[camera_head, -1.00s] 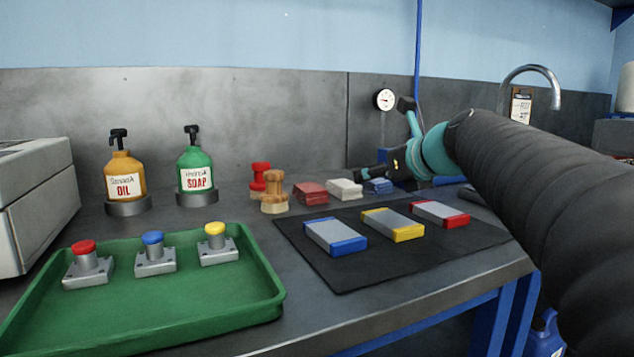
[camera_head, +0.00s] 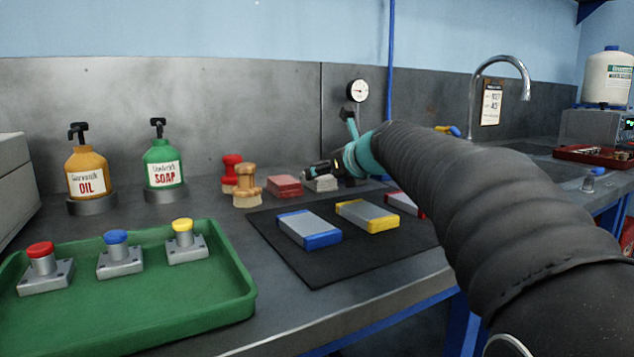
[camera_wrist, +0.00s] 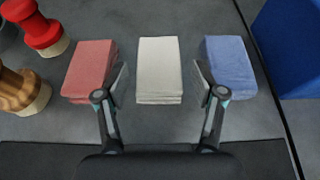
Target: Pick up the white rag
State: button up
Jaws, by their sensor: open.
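The white rag (camera_wrist: 159,66) is a folded stack lying on the bench between a red rag (camera_wrist: 91,68) and a blue rag (camera_wrist: 229,64) in the wrist view. In the head view the white rag (camera_head: 320,183) is partly hidden by my gripper (camera_head: 312,171). In the wrist view my gripper (camera_wrist: 160,82) is open and empty. Its fingertips show on either side of the white rag's near part, in the gaps beside the red and blue rags. I cannot tell how high they are above the bench.
A red brush (camera_head: 231,172) and a wooden brush (camera_head: 247,188) stand left of the red rag. A black mat (camera_head: 330,255) with several coloured-end blocks lies in front. A green tray (camera_head: 205,313) is at the left front. A pressure gauge (camera_head: 357,90) stands behind.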

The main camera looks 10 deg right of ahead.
jog(key=x, duration=0.4)
jog(key=shift+w+a+f, duration=0.1)
jog(key=shift+a+f, duration=0.05)
jog(key=shift+f, duration=0.2)
jog(key=c, duration=0.8)
jog(key=shift+o, duration=0.2)
jog(key=shift+r, duration=0.15)
